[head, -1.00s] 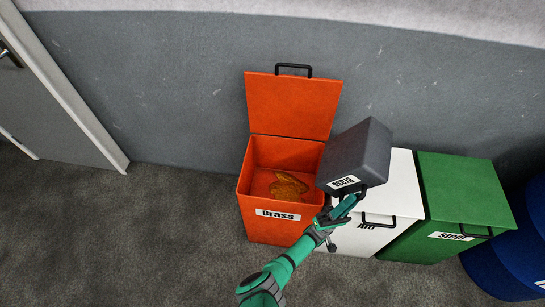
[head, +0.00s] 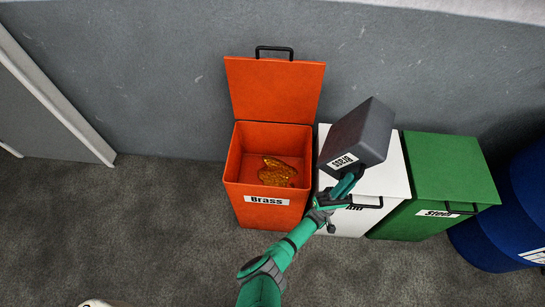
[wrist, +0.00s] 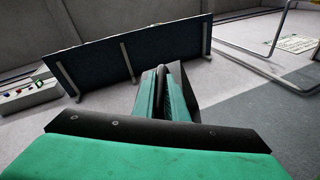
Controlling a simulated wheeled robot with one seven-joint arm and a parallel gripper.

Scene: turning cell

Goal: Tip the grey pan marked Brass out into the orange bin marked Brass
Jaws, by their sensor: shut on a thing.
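The grey pan marked Brass (head: 358,133) is held up in the head view, tipped on its side, with its label facing the camera. My gripper (head: 350,181) is shut on the pan's handle from below. The pan hangs over the white bin, just right of the orange bin marked Brass (head: 268,197). The orange bin's lid stands open against the wall, and golden chips (head: 275,172) lie on its floor. The pan's inside is hidden. In the wrist view my gripper's fingers (wrist: 163,95) are close together around a dark part.
The white bin (head: 398,180) has a closed lid and a partly hidden label. A green bin marked Steel (head: 447,170) is closed beside it, then blue drums (head: 510,225). A grey wall stands behind the bins. Floor is free at the front left.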

